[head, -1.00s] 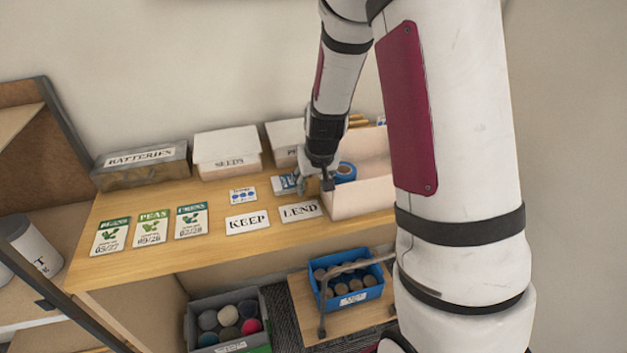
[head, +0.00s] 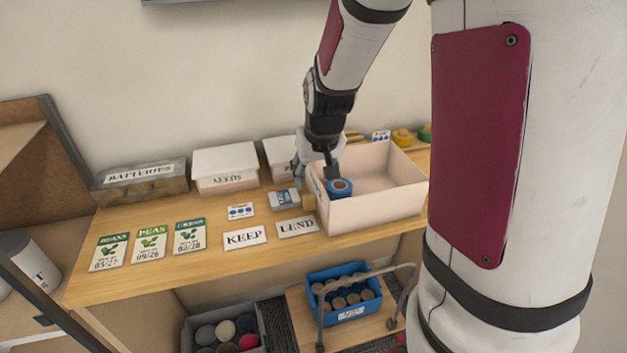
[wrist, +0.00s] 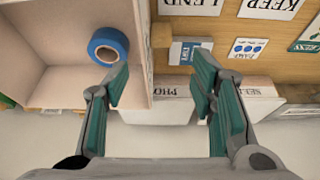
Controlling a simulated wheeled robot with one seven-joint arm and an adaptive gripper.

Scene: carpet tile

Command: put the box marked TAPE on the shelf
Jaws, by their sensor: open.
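An open pale pink box (head: 385,208) stands at the right of the wooden shelf board. It holds a blue roll of tape (head: 340,187), also seen in the wrist view (wrist: 108,46). The box has a label on its left end, too slanted to read. My gripper (head: 314,172) is open and empty at the left end of the box. In the wrist view my gripper (wrist: 160,85) has one finger on the box's inner side and one outside, with the wall between them. I cannot tell whether they touch it. No TAPE marking is readable.
Boxes marked BATTERIES (head: 140,187) and SEEDS (head: 225,168) and a partly hidden one (head: 280,160) stand along the wall. KEEP (head: 245,238) and LEND (head: 297,227) cards lie in front. A small blue-white packet (head: 285,199) lies beside my gripper. Bins (head: 345,297) stand below.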

